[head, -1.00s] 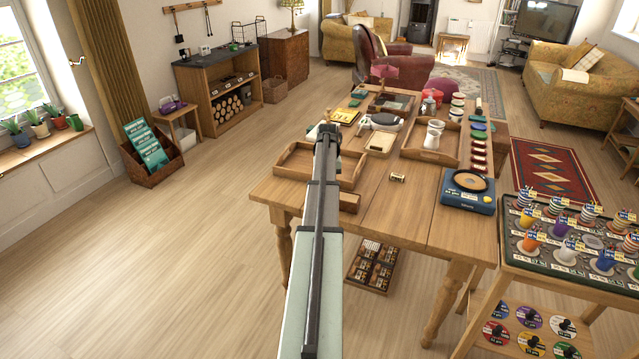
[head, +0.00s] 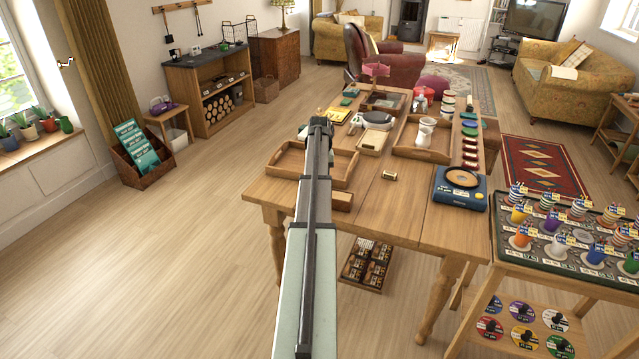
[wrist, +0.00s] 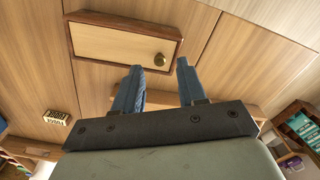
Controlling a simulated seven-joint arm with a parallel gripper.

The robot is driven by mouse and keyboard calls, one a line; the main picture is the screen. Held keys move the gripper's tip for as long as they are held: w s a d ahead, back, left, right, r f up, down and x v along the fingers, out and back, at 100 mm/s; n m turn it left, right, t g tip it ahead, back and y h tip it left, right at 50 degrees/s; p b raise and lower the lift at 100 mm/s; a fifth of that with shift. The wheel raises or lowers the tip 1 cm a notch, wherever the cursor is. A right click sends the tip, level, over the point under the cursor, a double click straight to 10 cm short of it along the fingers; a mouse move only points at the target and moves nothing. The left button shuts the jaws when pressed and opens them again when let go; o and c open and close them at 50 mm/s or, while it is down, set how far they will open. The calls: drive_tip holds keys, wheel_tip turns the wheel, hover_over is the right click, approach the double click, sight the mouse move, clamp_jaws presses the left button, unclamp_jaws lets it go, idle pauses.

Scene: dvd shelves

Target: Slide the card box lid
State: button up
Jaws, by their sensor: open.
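The card box (wrist: 110,44) is a small wooden box with a pale sliding lid (wrist: 105,42) and a round brass knob (wrist: 159,58) near one end. The lid looks shut in the wrist view. In the head view the box (head: 343,201) lies just right of my arm, partly hidden by it. My gripper (wrist: 160,72) is open, with its two blue fingers apart and nothing between them. The fingertips point towards the knob end, and I cannot tell how far above it they are. My arm hides the fingers in the head view.
A wooden tray (head: 281,160) lies behind the box on the table (head: 385,210). A small labelled block (head: 389,175) stands to the right; it also shows in the wrist view (wrist: 56,117). A blue scale (head: 460,199) sits at the right edge. The table front is mostly clear.

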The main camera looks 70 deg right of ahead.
wheel_tip(320, 180, up, 12)
drive_tip(key=shift+f, duration=0.2)
idle(0.7)
